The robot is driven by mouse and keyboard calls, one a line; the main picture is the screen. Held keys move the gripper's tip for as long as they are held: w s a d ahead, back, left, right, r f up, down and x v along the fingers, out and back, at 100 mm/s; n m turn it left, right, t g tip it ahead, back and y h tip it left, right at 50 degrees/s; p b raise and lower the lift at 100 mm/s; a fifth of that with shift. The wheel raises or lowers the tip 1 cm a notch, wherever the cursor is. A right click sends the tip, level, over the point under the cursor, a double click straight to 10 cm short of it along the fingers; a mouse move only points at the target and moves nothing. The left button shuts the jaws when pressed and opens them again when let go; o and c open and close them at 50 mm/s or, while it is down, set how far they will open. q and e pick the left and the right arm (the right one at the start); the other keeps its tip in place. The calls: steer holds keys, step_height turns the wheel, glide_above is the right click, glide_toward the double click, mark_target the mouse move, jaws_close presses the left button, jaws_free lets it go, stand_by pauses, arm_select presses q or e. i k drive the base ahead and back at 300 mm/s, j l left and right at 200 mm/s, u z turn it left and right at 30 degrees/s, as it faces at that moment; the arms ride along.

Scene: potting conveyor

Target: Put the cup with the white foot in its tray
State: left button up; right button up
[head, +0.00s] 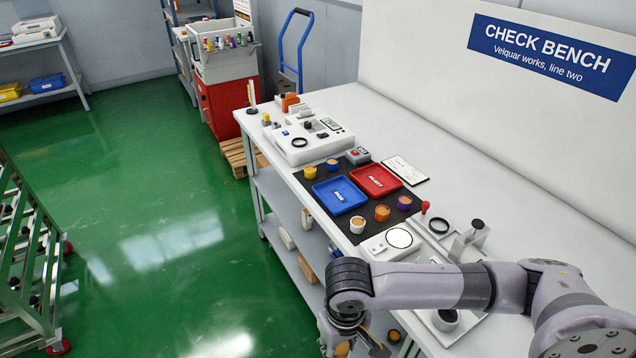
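A cup with an orange top and a white lower part (357,224) stands at the front edge of the dark mat. It is apart from both trays. The blue tray (339,196), whose label seems to read PASS, lies behind it, and the red tray (376,181), labelled REJECT, lies further right. Both trays look empty. My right gripper (352,340) hangs low in front of the bench edge, apart from that cup. Its fingers are partly hidden and run to the bottom of the picture, so its opening is unclear. My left gripper is out of view.
Other cups on the mat are yellow (310,172), orange (382,213) and purple-orange (404,202). A white device with a round plate (399,238) sits right of the mat. My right arm crosses the bench's near right part. Green floor at left is mostly clear.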

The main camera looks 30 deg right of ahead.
mark_target(339, 196)
steer(key=i+j+z, duration=0.1)
steer(key=i+j, duration=0.2)
steer(key=i, duration=0.2)
steer(key=i+j, duration=0.3)
steer(key=i, duration=0.2)
steer(key=i+j+z, duration=0.15)
steer(key=i+j, duration=0.2)
steer(key=i, duration=0.15)
